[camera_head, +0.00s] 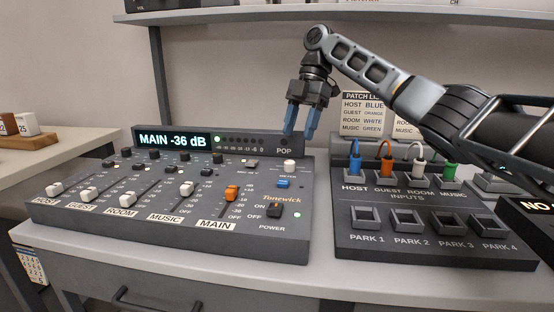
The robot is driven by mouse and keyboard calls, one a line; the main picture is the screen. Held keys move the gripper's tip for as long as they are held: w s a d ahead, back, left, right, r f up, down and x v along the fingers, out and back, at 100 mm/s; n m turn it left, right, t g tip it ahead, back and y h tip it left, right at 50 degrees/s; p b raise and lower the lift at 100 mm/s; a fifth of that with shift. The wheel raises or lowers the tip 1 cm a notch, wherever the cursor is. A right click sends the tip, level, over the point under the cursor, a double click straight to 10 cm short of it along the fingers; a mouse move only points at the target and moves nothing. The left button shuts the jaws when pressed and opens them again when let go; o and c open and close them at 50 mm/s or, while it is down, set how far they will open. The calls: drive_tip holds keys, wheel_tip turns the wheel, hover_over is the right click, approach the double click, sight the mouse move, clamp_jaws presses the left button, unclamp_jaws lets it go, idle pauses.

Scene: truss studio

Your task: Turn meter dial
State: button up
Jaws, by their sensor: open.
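The grey mixer (150,228) stands on the desk at left centre. Its raised meter panel (181,150) has a lit display reading "MAIN -36 dB" and a row of small lights with one green.
Several faders line the mixer, with an orange one (232,193) for MAIN and a power switch (275,209). A patch box (350,246) with coloured plugs stands to the right. Patch list cards (367,100) stand behind it. A shelf (230,15) runs above.

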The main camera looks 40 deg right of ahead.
sight(290, 161)
drive_tip(key=b+x, duration=0.1)
drive_tip(key=x, duration=0.6)
drive_tip(key=shift+a+f+b, duration=0.1)
drive_tip(key=shift+f+b, duration=0.2)
drive_tip(key=shift+b, duration=0.1)
drive_tip(key=shift+s, duration=0.1)
clamp_jaws()
